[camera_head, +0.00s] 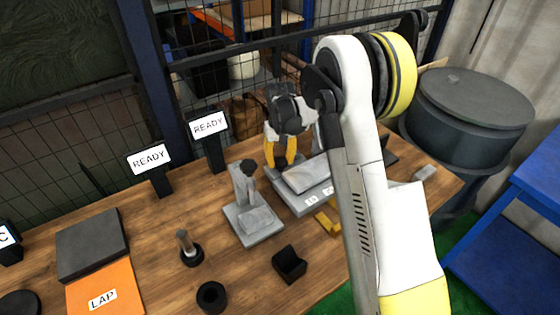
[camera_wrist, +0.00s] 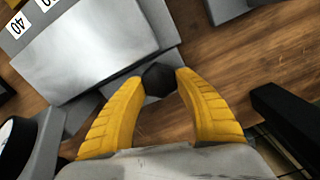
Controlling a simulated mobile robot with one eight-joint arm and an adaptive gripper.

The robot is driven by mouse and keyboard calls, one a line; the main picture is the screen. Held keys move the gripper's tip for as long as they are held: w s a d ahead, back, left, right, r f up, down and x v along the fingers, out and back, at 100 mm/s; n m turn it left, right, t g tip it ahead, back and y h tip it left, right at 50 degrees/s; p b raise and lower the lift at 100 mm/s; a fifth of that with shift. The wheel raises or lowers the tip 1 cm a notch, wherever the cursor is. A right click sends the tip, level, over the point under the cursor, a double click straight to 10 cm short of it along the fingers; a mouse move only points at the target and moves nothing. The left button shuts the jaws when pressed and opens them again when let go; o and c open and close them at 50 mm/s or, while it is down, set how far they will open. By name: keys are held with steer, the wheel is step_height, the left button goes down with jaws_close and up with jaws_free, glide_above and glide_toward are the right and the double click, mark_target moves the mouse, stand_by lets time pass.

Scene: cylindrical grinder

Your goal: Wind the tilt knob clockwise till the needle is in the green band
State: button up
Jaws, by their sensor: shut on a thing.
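The tilt knob (camera_wrist: 158,79) is a small black faceted knob beside a grey machine with a pale metal top (camera_wrist: 88,45) in the wrist view. My gripper (camera_wrist: 158,84) has its two yellow fingers closed on the knob, one on each side. In the head view my gripper (camera_head: 281,160) reaches down at the back of the grey machine (camera_head: 309,179), and the knob is hidden there. A round white-faced gauge (camera_wrist: 8,135) is cut off at the left edge of the wrist view. Its needle and green band cannot be made out.
A smaller grey fixture (camera_head: 256,226) stands left of the machine. A black holder (camera_head: 289,263), a black ring (camera_head: 211,296) and an orange LAP mat (camera_head: 101,290) lie nearer the front. A mesh fence (camera_head: 140,115) runs behind the wooden table.

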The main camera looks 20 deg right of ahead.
mark_target(280, 160)
steer(key=o, duration=1.2)
steer(key=shift+r, duration=0.1)
step_height(280, 160, up, 12)
steer(key=shift+f, duration=0.1)
